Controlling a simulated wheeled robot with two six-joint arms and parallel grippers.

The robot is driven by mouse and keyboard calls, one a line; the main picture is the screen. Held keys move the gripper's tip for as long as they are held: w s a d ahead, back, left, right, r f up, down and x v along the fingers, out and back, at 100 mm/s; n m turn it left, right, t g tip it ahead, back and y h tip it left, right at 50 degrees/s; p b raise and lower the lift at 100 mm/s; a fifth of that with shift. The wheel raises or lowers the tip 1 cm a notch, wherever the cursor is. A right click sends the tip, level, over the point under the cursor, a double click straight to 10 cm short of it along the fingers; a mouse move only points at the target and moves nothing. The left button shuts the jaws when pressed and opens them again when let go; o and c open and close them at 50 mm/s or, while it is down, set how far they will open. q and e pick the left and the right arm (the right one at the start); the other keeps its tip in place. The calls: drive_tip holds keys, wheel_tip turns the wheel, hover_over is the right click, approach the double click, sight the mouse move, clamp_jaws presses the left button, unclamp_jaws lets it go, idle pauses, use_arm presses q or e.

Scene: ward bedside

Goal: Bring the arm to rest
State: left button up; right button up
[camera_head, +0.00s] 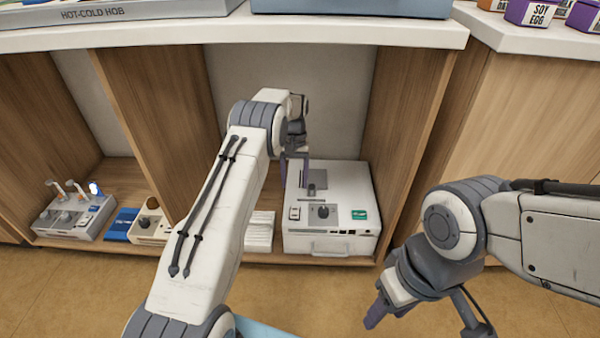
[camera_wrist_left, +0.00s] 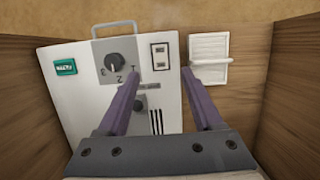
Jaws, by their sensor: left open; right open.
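My left gripper (camera_head: 294,168) reaches into the open cubby, over the back left part of a white box-shaped device (camera_head: 345,231). In the left wrist view the left gripper (camera_wrist_left: 160,74) shows two purple fingers apart with nothing held between them. The device (camera_wrist_left: 75,95) lies beneath the fingers; I cannot tell whether they touch it. It has a dark dial (camera_wrist_left: 113,62), a rocker switch (camera_wrist_left: 160,57) and a green display (camera_wrist_left: 65,67). My right gripper (camera_head: 424,318) is low at the right, outside the cubby, open and apparently empty.
Wooden cubby walls (camera_head: 410,150) stand close on both sides, beneath a white counter (camera_head: 345,35). A grey unit with taps (camera_head: 73,218) and a blue item (camera_head: 120,224) stand left. Floor in front is mostly clear.

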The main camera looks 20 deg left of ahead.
use_arm(q)
drive_tip(key=s+d+r+m+t, duration=0.1)
drive_tip(key=s+d+r+t, duration=0.15)
drive_tip(key=s+r, duration=0.55)
drive_tip(key=s+d+r+m+t, duration=0.1)
drive_tip(key=s+r+t, duration=0.1)
drive_tip(key=s, duration=0.7)
drive_tip(key=s+d+r+m+t, duration=0.1)
drive_tip(key=s+d+r, duration=0.15)
drive_tip(key=s, duration=0.65)
drive_tip(key=s+d+r+m+g+p, duration=0.35)
drive_tip(key=s+d+r+m, duration=0.55)
drive_tip(key=s+d, duration=0.45)
wheel_tip(320, 180, up, 38)
drive_tip(key=n+p, duration=0.1)
drive_tip(key=p, duration=3.7)
drive_tip(key=shift+a+r+n+t, duration=0.15)
drive_tip(key=shift+a+n+t, duration=0.15)
drive_tip(key=shift+a+t, duration=0.1)
